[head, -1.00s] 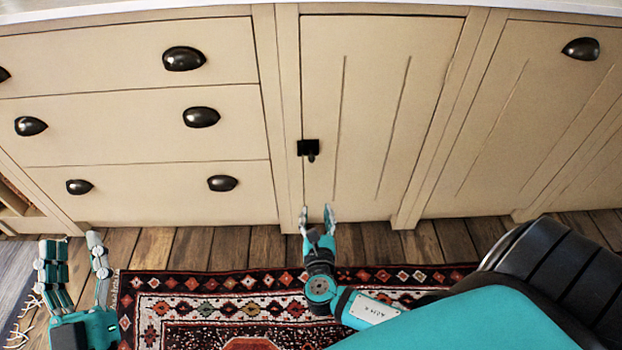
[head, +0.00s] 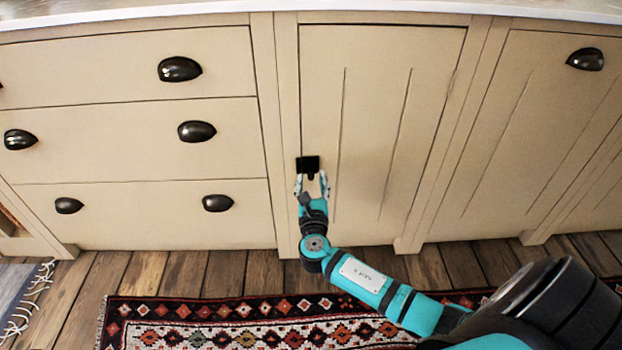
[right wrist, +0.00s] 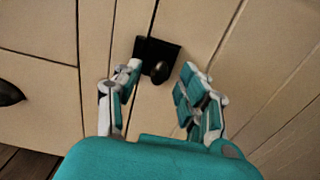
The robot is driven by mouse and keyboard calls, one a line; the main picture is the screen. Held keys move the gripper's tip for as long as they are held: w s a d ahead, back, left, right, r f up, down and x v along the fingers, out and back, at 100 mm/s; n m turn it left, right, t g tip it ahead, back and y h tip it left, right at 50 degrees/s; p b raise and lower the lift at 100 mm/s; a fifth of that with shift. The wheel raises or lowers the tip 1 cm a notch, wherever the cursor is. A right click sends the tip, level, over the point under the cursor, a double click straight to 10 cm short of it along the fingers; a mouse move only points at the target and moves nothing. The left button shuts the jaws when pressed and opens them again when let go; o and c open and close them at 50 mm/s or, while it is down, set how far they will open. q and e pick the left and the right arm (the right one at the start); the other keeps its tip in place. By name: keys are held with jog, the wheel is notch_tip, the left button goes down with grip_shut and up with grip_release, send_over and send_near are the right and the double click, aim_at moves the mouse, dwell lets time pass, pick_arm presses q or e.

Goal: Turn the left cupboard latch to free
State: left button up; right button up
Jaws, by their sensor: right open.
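The left cupboard latch (head: 307,163) is a small black plate with a dark knob, on the left edge of the cream cupboard door (head: 375,130). The door looks closed. My right gripper (head: 312,182) is open, its fingertips just below and around the latch's lower part. In the right wrist view, the latch (right wrist: 158,58) lies ahead, with its rounded knob between and slightly beyond the two open fingers (right wrist: 157,80). I cannot tell whether a finger touches it. My left gripper is out of view.
Drawers with dark cup handles (head: 197,131) are left of the door. Another panel with a cup handle (head: 585,59) is on the right. A pale worktop (head: 420,8) runs above. A patterned rug (head: 240,322) lies on the wooden floor (head: 190,270).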

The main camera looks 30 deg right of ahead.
aim_at(311, 177)
jog(key=shift+b+x, duration=0.35)
jog(key=shift+x, duration=1.25)
grip_shut()
